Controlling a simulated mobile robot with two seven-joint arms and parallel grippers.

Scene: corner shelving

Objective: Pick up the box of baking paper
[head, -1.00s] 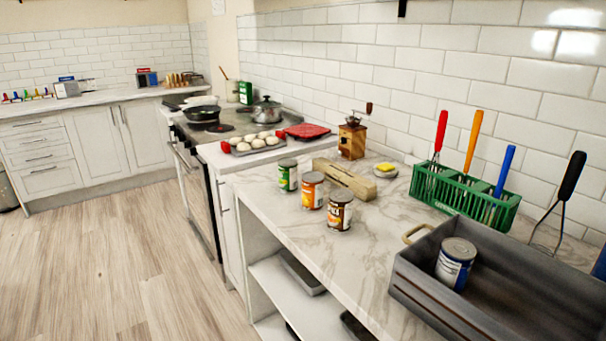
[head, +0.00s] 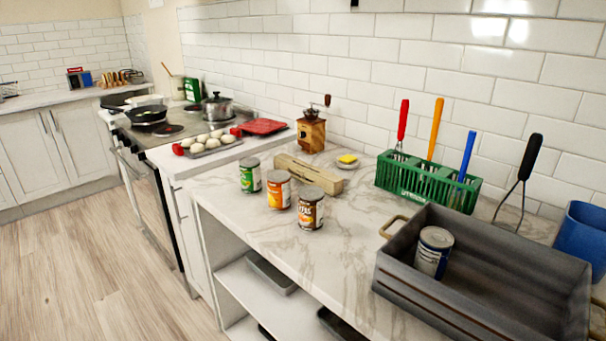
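A long, narrow beige box (head: 308,174) lies on the marble counter, behind the cans and in front of the yellow item. Its shape fits a box of baking paper, but I cannot read a label on it. A small green box (head: 193,89) stands at the back by the stove; I cannot tell what it holds. Neither of my grippers is in view.
Three cans (head: 279,190) stand in front of the beige box. A wooden grinder (head: 311,131) and a small yellow item (head: 347,159) are behind it. A green utensil rack (head: 427,182), a grey crate (head: 480,317) with a can, and a blue container (head: 581,238) are right.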

